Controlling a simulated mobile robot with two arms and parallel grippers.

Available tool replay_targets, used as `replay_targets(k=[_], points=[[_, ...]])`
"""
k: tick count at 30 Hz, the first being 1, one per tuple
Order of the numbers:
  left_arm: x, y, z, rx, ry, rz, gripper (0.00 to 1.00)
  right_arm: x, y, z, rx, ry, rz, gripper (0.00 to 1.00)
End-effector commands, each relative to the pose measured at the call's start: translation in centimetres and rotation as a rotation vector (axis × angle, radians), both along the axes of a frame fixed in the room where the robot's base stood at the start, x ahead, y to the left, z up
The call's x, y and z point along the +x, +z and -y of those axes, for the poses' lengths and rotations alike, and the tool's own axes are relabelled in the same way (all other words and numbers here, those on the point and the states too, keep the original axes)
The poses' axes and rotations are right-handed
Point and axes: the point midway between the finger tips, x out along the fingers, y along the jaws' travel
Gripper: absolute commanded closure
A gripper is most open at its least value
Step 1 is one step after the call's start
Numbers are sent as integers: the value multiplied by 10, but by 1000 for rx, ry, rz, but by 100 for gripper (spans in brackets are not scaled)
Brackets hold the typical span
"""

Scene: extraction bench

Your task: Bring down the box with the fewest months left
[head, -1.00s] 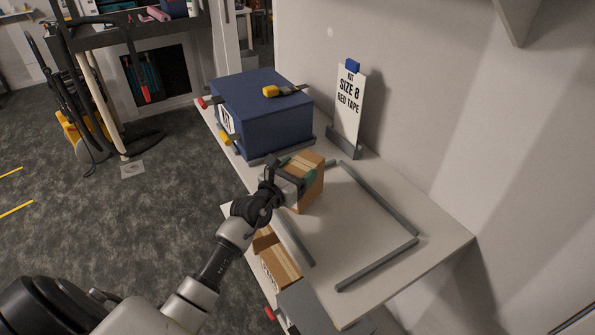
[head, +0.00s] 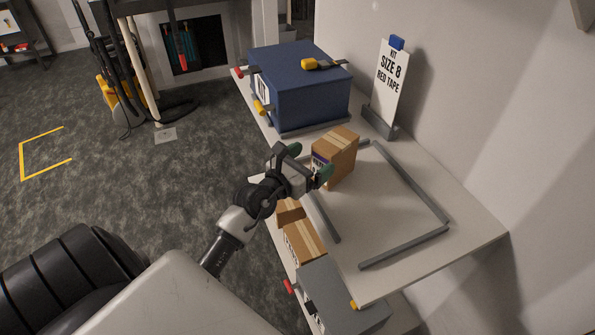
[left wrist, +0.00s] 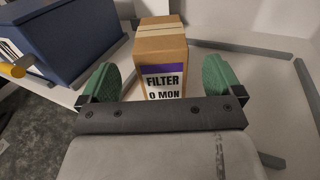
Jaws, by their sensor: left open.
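A brown cardboard box (head: 336,157) with a tape strip stands on the upper shelf inside a grey rail frame. In the left wrist view the box (left wrist: 160,50) shows a label with a purple band reading "FILTER" and "0 MON" below; the start of that line may be hidden. My left gripper (head: 308,163) is open in front of the box, its green fingertips apart and clear of it. Another cardboard box (head: 302,243) sits on a lower level, partly hidden by my arm. A sign (head: 388,85) reads "KIT SIZE 8 RED TAPE". My right gripper is not in view.
A large blue case (head: 298,90) with a yellow-handled tool on top stands at the far end of the shelf (head: 470,232). A grey box (head: 335,292) is lower at the front. The framed area right of the brown box is bare.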

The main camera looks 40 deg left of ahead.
Motion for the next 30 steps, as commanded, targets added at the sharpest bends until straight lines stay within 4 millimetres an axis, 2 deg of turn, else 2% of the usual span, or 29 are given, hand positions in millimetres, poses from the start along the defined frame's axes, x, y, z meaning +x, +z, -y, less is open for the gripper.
replay_targets(k=[3, 9, 30], points=[[-23, -3, -3, 0, 0, -1, 6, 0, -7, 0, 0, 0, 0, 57], [-45, -1, -6, -1, 0, 0, 6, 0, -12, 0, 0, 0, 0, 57], [-49, 3, -4, -34, -2, 18, 6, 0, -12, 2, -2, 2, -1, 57]])
